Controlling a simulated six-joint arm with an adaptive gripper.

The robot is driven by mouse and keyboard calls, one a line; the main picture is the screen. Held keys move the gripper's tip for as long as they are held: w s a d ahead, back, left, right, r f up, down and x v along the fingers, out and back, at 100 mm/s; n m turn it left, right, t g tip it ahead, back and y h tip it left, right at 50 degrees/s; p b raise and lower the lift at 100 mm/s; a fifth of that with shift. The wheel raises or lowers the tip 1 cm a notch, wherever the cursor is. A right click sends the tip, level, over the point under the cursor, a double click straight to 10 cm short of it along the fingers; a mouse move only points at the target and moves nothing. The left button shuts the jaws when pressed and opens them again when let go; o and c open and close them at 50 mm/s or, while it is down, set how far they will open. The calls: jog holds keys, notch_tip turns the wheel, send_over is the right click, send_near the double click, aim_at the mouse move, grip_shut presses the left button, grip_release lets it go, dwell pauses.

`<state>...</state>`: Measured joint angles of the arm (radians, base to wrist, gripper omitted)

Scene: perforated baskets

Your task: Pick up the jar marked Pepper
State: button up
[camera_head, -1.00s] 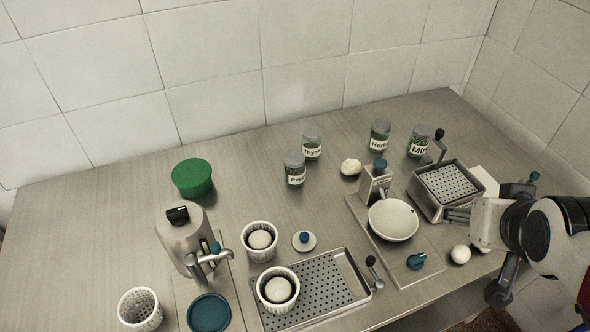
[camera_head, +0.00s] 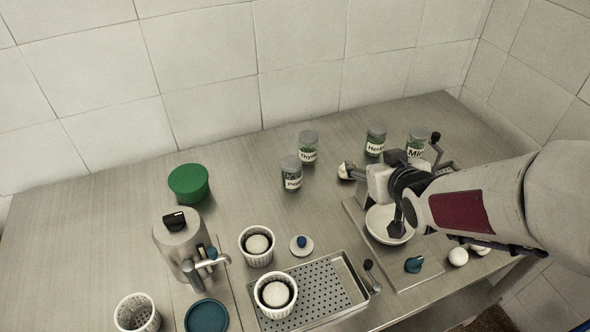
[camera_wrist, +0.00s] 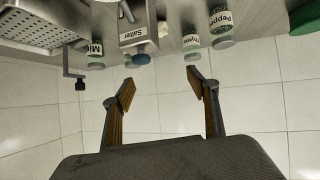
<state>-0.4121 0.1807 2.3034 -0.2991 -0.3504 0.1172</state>
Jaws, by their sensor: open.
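The Pepper jar (camera_head: 291,174) is a clear jar with a grey lid, green contents and a white label. It stands upright on the steel counter, left of my gripper. In the wrist view, which looks upside down, the Pepper jar (camera_wrist: 220,27) is at the upper right, beyond the right finger. My gripper (camera_wrist: 161,83) is open, with nothing between its fingers.
The Thyme jar (camera_head: 308,148) stands close behind the Pepper jar. The Herbs jar (camera_head: 376,141) and Mint jar (camera_head: 416,142) are farther right. A green tub (camera_head: 188,183) is left. White cups (camera_head: 257,259) and a perforated tray (camera_head: 347,262) are in front. The counter between tub and Pepper jar is clear.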

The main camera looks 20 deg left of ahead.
jog(key=a+f+n+y, duration=0.2)
jog(key=a+f, duration=0.2)
jog(key=a, duration=0.4)
jog(key=n+g+y, duration=0.1)
jog(key=y, duration=0.2)
send_near(291, 165)
jog(key=x, duration=0.4)
jog(key=shift+w, duration=0.1)
jog(key=shift+x, duration=1.2)
jog(key=shift+f, duration=0.15)
jog(key=shift+w+a+f, duration=0.85)
jog(key=shift+w, duration=0.15)
jog(key=shift+x, duration=1.05)
